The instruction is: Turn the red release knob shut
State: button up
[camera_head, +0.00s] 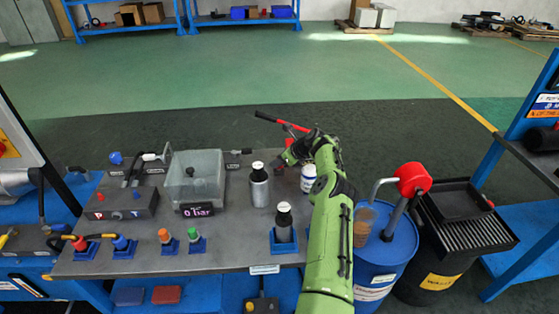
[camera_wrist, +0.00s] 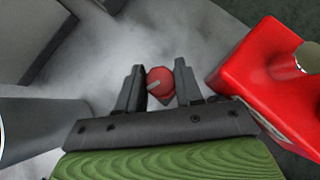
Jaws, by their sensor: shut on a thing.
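The red release knob (camera_wrist: 160,80) sits between the two fingers of my gripper (camera_wrist: 159,84) in the wrist view. It is round, with a pale pointer bar across its face that slants up to the right. The fingers stand on either side of it, shut on it. In the head view my green arm reaches over the bench, and my gripper (camera_head: 287,158) is at the bench's far edge, beside the red pump with its black-ended lever (camera_head: 276,120). I cannot make out the knob clearly in that view.
A large red block (camera_wrist: 268,75) is close on the right in the wrist view. On the bench, a grey bottle (camera_head: 259,188) and a white bottle (camera_head: 308,178) stand near my arm. A clear box (camera_head: 194,170) with a "0 bar" display is further left.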

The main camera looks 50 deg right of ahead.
jog(key=shift+r, duration=0.1)
jog(key=o, duration=1)
jog(key=shift+w, duration=0.1)
jog(key=shift+o, duration=0.2)
jog(key=p+v, duration=0.2)
jog(key=v, duration=1.3)
jog(key=shift+s+r, duration=0.15)
jog(key=shift+s, duration=0.2)
